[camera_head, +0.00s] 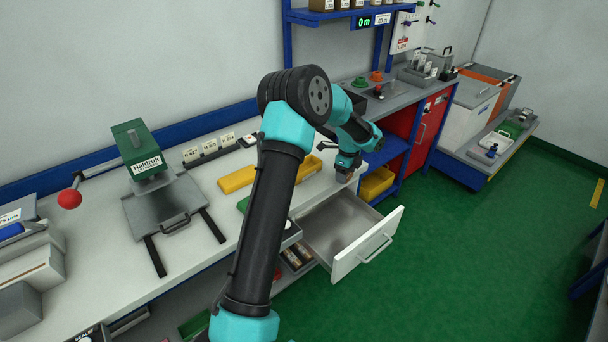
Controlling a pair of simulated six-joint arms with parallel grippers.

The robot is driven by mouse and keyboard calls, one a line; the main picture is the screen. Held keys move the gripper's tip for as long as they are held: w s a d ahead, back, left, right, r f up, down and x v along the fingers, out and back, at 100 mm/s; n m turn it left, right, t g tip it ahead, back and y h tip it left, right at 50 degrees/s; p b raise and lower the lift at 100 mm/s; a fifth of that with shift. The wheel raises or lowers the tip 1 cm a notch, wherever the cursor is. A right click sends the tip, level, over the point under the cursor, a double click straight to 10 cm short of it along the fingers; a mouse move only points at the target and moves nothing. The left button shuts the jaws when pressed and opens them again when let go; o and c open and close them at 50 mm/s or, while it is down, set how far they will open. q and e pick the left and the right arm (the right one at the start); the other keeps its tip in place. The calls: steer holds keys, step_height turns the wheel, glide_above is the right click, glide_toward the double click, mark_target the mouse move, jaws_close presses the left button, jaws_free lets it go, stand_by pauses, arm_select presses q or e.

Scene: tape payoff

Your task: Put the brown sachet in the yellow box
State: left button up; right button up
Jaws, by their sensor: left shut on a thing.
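My left gripper (346,168) points down at the right end of the bench, just beyond the open drawer. It is shut on a small brown thing at its tips, which looks like the brown sachet (343,178); little of it shows. A yellow box (376,184) sits on the blue shelf unit, just right of and below the gripper. More yellow shows on the bench on both sides of my left arm, a flat piece (238,180) and a tray-like piece (308,167); the arm hides what lies between. My right gripper is not in view.
An open white drawer (368,246) juts out below the gripper. A green press (140,148) with a red-knobbed lever stands on the left of the bench. A red cabinet (430,130) stands behind right.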

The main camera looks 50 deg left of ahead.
arm_select(q)
steer(key=s+a+r+m, duration=0.1)
steer(key=s+a+r, duration=0.3)
steer(key=a, duration=0.2)
steer(key=s+a+r+m, duration=0.2)
steer(key=s+a+r, duration=0.2)
steer(key=a, duration=0.3)
steer(key=shift+a+r, duration=0.3)
steer(key=shift+f, duration=3.1)
steer(key=shift+f, duration=1.9)
steer(key=shift+f, duration=0.15)
steer(key=o, duration=0.9)
